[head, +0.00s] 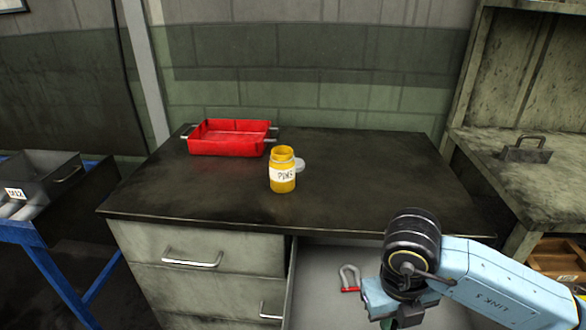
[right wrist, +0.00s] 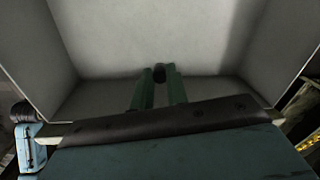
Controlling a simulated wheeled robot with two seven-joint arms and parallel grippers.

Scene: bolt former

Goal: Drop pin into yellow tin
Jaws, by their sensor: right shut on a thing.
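The yellow tin (head: 283,180), labelled "PINS", stands upright and open on the dark tabletop, near its middle. My right arm reaches over the open drawer below the tabletop, to the right of the tin and lower than it. In the right wrist view, the two green fingers of my right gripper (right wrist: 160,82) point into the grey drawer. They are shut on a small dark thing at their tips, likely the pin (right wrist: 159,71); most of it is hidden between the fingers. My left gripper is in neither view.
A pale round lid (head: 299,165) lies beside the tin. A red tray (head: 228,145) stands at the back left of the tabletop (head: 350,195). A horseshoe magnet (head: 349,277) lies in the open drawer (head: 310,262). The tabletop right of the tin is clear.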

